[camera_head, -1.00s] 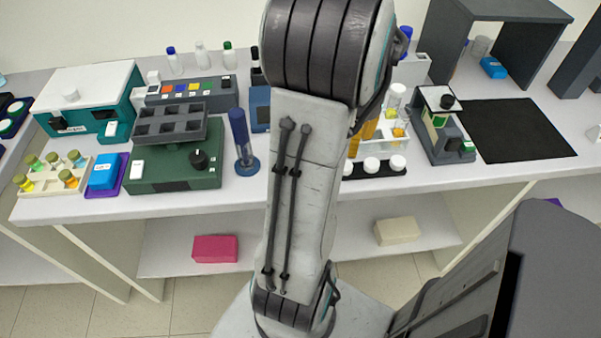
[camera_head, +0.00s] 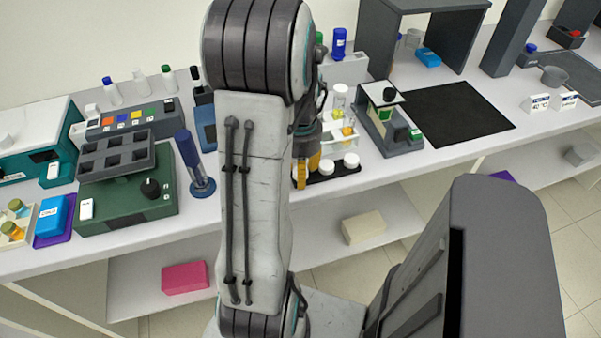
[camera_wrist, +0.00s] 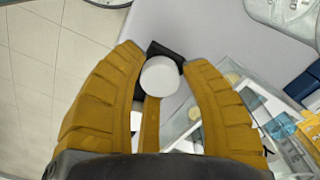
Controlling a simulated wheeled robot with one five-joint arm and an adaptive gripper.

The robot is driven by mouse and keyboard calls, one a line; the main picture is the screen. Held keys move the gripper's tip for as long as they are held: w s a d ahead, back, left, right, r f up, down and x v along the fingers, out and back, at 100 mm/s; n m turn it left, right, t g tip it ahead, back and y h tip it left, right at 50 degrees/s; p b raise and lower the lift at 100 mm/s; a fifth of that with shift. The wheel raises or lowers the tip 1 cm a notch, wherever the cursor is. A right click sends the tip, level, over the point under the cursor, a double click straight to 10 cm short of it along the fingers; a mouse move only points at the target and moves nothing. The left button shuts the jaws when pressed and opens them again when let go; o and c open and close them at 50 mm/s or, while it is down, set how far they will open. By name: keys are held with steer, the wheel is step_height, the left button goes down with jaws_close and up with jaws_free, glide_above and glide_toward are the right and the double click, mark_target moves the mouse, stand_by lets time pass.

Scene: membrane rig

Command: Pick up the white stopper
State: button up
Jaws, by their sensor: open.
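A white round stopper (camera_wrist: 160,76) sits between my spread fingers in the wrist view, at the end of a black holder (camera_wrist: 168,50). My gripper (camera_wrist: 164,60) is open around it, with a gap visible on its right side; contact on the left is unclear. In the head view, two white stoppers (camera_head: 327,166) (camera_head: 351,160) show on the black strip holder (camera_head: 342,171) at the bench's front edge. My gripper's yellow fingers (camera_head: 307,168) are at that holder's left end and hide what sits there.
A clear rack with vials (camera_head: 342,130) stands just behind the holder; its clear walls are close to my right finger in the wrist view. A blue pestle-like tool on a round base (camera_head: 202,187) stands left of my arm. A dark mat (camera_head: 455,115) lies to the right.

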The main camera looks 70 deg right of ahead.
steer(key=shift+o, duration=0.3)
steer(key=c, duration=0.5)
steer(key=shift+r, duration=0.15)
